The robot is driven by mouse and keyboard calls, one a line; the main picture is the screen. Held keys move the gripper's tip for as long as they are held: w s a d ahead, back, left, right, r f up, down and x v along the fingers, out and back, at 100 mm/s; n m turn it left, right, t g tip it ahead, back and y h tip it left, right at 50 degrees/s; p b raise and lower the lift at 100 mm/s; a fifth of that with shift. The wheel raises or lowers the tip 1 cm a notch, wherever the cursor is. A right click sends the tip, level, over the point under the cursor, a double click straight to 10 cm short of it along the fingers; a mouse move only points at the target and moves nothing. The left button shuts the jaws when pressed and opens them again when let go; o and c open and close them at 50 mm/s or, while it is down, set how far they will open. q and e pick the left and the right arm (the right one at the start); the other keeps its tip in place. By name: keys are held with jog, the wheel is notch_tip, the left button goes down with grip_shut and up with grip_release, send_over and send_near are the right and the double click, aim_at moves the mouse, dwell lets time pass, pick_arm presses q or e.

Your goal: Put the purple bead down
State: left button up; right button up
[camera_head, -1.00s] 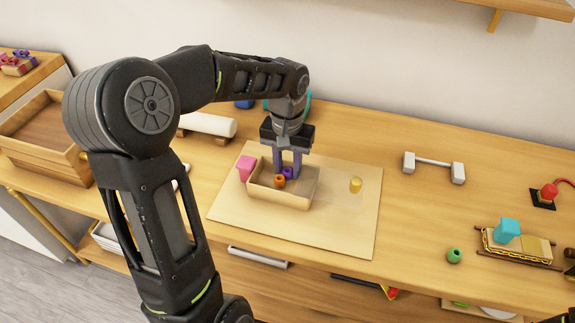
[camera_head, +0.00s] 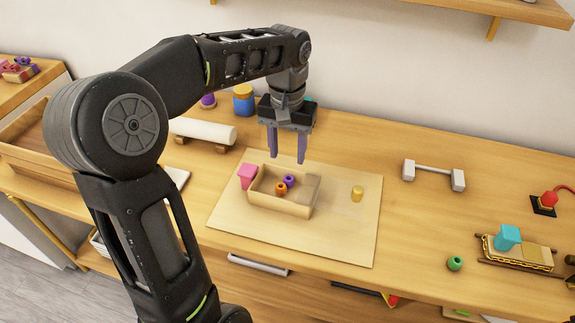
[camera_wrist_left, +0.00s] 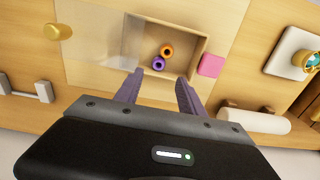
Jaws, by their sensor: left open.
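The purple bead (camera_head: 289,181) lies in the small open wooden box (camera_head: 265,204), beside an orange bead (camera_head: 280,188). In the left wrist view the purple bead (camera_wrist_left: 159,63) and the orange bead (camera_wrist_left: 167,51) show inside the box, close together. My left gripper (camera_head: 287,160) is open and empty, above and behind the box, clear of both beads. Its two purple fingers (camera_wrist_left: 158,88) also show in the left wrist view. My right gripper is not in view.
The box stands on a pale board (camera_head: 345,235). A pink block (camera_head: 247,175) is at its left and a yellow cylinder (camera_head: 357,193) at its right. A green bead (camera_head: 455,263) and a tray with a cyan block (camera_head: 507,238) are further right. A white roll (camera_head: 203,131) lies at the left.

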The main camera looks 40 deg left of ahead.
pick_arm(q)
notch_tip(320, 180, up, 4)
jog(key=shift+r, duration=0.15)
